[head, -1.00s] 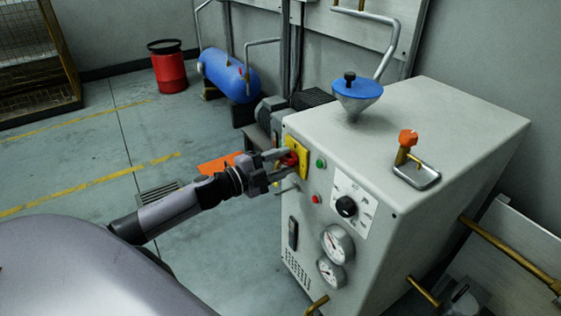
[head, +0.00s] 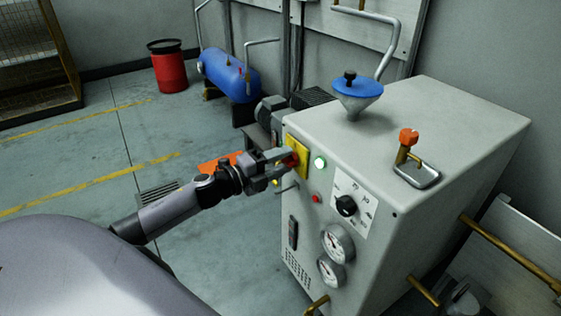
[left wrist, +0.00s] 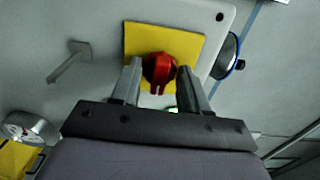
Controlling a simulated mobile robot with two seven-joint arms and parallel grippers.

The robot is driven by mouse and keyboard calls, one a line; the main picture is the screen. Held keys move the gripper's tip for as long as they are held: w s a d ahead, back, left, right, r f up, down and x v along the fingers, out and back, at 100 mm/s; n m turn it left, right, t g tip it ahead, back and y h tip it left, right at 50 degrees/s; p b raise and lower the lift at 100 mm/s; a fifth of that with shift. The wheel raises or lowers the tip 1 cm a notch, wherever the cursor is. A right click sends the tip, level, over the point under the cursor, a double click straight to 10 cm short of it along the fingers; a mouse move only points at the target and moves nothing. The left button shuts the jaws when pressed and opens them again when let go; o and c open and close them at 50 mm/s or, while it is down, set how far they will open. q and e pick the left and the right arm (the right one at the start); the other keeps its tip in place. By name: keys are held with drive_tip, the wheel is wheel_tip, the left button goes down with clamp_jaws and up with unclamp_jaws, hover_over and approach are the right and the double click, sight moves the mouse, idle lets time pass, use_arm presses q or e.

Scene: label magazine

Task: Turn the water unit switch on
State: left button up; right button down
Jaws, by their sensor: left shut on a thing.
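The water unit is a grey cabinet (head: 440,120) on the right in the head view. Its switch is a red rotary knob (left wrist: 159,70) on a yellow plate (left wrist: 190,45), seen close in the left wrist view; in the head view the yellow plate (head: 303,157) is partly covered by my fingers. My left gripper (head: 288,158) is shut on the red knob, with one finger on each side of it. The green lamp (head: 320,162) beside the plate glows brightly. My right gripper is not in view.
A red button (head: 317,198), a black dial (head: 346,206) and two gauges (head: 338,244) sit on the same panel. A blue-lidded funnel (head: 357,92) and an orange-topped valve (head: 408,140) stand on top. The floor to the left is mostly clear.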

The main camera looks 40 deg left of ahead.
sight(283, 161)
use_arm(q)
drive_tip(key=o, duration=1)
drive_tip(key=shift+o, duration=0.2)
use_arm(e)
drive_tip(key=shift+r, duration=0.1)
use_arm(q)
drive_tip(key=p+v, duration=0.1)
drive_tip(key=v, duration=0.4)
drive_tip(key=shift+v, duration=1.05)
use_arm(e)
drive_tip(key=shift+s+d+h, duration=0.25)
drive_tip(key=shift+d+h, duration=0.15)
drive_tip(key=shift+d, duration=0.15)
use_arm(q)
drive_tip(key=shift+d, duration=0.1)
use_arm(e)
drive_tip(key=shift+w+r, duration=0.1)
